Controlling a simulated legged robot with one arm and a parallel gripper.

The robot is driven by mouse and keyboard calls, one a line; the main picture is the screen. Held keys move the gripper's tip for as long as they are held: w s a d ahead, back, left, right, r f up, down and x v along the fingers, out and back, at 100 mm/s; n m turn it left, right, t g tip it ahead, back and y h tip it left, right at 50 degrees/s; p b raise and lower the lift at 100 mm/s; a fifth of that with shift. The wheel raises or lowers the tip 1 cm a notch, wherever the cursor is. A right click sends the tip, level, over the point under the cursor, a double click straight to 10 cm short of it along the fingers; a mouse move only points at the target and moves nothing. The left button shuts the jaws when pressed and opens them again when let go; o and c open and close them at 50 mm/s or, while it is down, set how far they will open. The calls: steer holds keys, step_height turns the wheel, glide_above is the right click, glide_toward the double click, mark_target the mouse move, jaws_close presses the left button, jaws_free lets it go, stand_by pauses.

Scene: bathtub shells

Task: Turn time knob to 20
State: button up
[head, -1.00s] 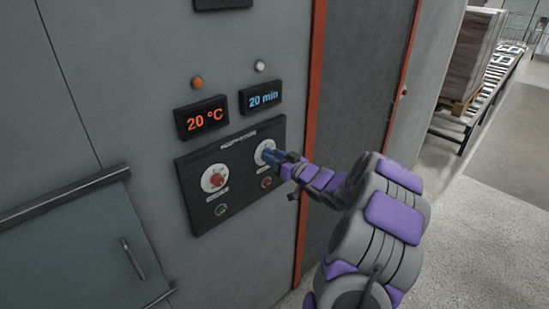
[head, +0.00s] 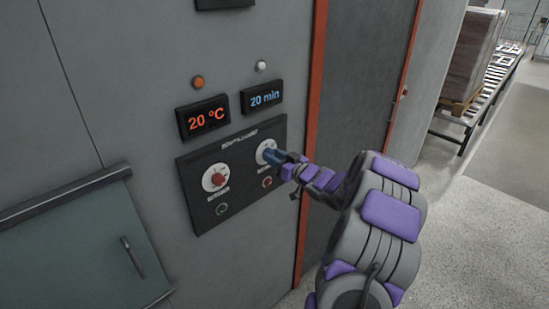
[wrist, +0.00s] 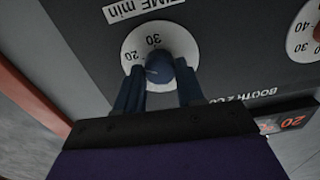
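The time knob (wrist: 158,68) is blue and sits on a white round dial (wrist: 181,42) marked 20 and 30, under a label reading TIME min. In the wrist view its pointer mark faces toward the 20 side. My gripper (wrist: 160,88) has its two blue fingers on either side of the knob; they look apart, with a gap between them, and whether they touch the knob is hard to tell. In the head view my gripper (head: 276,158) covers most of the knob at the panel's right dial. The blue time display (head: 263,97) reads 20 min.
A red temperature knob (head: 218,180) sits on the left dial, under an orange display (head: 205,118) reading 20 °C. Small button rings lie below both dials. An orange door frame (head: 313,100) stands right of the panel. A handled door (head: 70,240) is lower left.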

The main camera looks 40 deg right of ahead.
steer(key=o, duration=0.4)
steer(key=shift+d, duration=0.2)
steer(key=shift+o, duration=0.2)
steer(key=s+d+p, duration=0.1)
steer(key=s, duration=1.6)
steer(key=shift+s+d+p, duration=0.15)
steer(key=shift+d+p, duration=0.05)
steer(key=shift+p, duration=0.1)
steer(key=shift+f, duration=0.1)
